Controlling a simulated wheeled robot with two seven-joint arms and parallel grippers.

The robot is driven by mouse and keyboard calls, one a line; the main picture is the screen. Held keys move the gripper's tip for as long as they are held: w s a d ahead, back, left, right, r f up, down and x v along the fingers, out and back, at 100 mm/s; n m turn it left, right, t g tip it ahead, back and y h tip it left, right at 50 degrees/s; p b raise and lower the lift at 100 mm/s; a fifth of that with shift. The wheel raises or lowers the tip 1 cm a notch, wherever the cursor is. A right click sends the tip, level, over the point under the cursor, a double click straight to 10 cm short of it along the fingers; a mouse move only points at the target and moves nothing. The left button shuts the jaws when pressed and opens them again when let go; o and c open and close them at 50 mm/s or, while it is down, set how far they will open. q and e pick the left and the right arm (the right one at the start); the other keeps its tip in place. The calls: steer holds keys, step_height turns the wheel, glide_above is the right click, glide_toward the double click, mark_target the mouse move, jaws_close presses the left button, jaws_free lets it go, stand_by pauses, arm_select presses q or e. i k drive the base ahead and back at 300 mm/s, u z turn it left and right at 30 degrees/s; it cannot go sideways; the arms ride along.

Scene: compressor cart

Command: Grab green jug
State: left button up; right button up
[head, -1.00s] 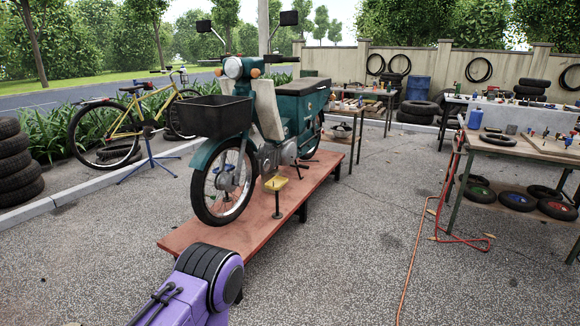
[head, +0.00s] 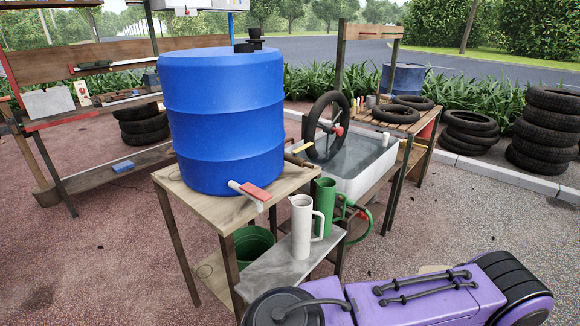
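The green jug (head: 326,204) stands upright on a low grey shelf (head: 272,278) at the front of a wooden stand. Its handle is on its right side. A white jug (head: 301,228) stands just in front and to the left of it and hides part of its lower left side. A purple part of my arm crosses the bottom right of the head view, in front of the shelf. Neither of my grippers is in view.
A large blue barrel (head: 222,120) with a red-handled tap stands on the wooden stand (head: 200,195). A green bucket (head: 252,245) is underneath. A white water tub (head: 372,165) with a wheel is behind the jugs. Tyre stacks (head: 545,130) stand at right.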

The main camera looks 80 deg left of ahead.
mark_target(330, 210)
steer(key=u, duration=1.5)
steer(key=i, duration=0.1)
steer(key=u, duration=0.05)
